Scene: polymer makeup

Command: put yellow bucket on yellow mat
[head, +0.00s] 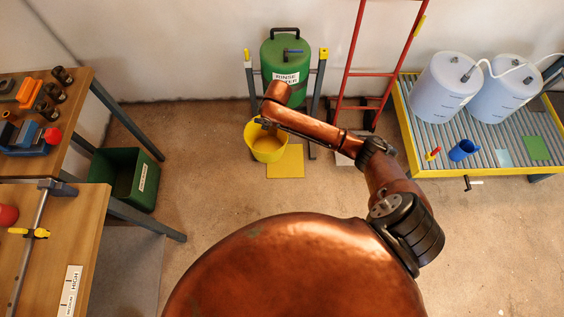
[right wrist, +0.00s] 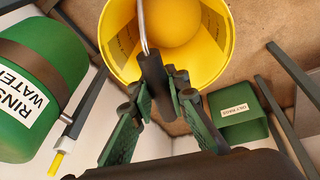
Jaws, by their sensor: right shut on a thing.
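The yellow bucket (head: 268,152) is in the middle of the head view, at the left edge of the yellow mat (head: 287,165). In this view it covers the mat's upper left part; I cannot tell whether it hangs or touches the floor. My right gripper (head: 262,122) is over the bucket. In the right wrist view the right gripper (right wrist: 161,98) is shut on the black grip of the bucket's handle. The bucket (right wrist: 215,45) shows there with its open mouth and yellow inside. The mat is not clearly seen there. My left gripper is in neither view.
A green rinse water tank (head: 285,65) on a grey stand is behind the bucket. A red hand truck (head: 377,75) stands to its right. A green bin (head: 125,180) is left, beside wooden tables. A roller table (head: 480,170) with white drums is right. Floor left of the bucket is clear.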

